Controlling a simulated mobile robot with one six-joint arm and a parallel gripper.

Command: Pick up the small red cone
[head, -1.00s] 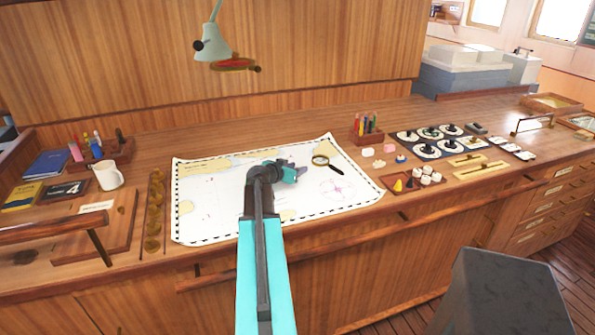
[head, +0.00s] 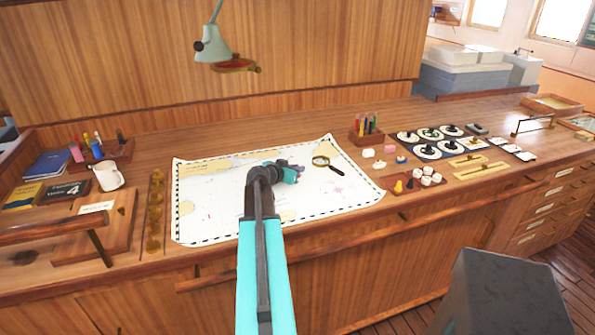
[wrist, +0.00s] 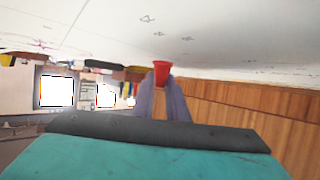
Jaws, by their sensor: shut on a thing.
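The small red cone (wrist: 161,73) is between my two fingertips in the wrist view, its wider end toward the white chart. My gripper (wrist: 162,80) is shut on it. The wrist picture is upside down, with the chart (wrist: 215,35) along its top. In the head view my gripper (head: 298,168) is over the right half of the chart (head: 215,208). The cone cannot be made out there. I cannot tell whether it touches the chart.
A magnifying glass (head: 321,161) lies just right of my gripper. A small tray (head: 403,196) with a yellow cone and white pieces is farther right. A pen holder (head: 366,137) stands behind. A lamp (head: 213,45) hangs above. The chart's left half is clear.

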